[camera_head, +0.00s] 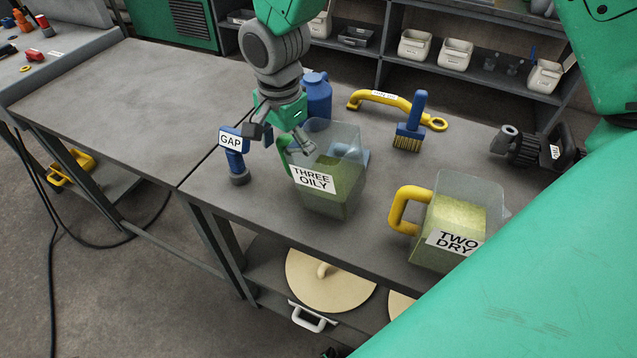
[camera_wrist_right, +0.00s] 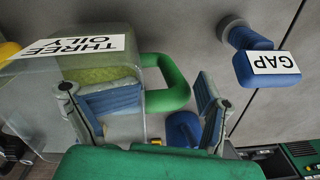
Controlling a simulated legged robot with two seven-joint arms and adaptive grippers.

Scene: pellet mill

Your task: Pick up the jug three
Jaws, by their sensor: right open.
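Jug three (camera_head: 345,198) is a clear, square jug with a green handle and yellow-green contents, labelled "THREE OILY". It stands upright near the front edge of the bench; it also shows in the right wrist view (camera_wrist_right: 118,75). My right gripper (camera_head: 280,142) is open at the jug's handle side, coming down from above. In the right wrist view the green handle (camera_wrist_right: 181,88) shows between the spread fingers (camera_wrist_right: 137,84), one finger overlapping the jug's wall. I cannot tell whether either finger touches the jug. My left gripper is not in view.
A blue "GAP" tool (camera_head: 234,162) stands close left of the gripper. A blue bottle (camera_head: 318,98) is behind jug three. A "TWO DRY" jug (camera_head: 450,220) with a yellow handle, a brush (camera_head: 409,135) and a yellow bar handle (camera_head: 385,99) are to the right. The left bench (camera_head: 120,95) is clear.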

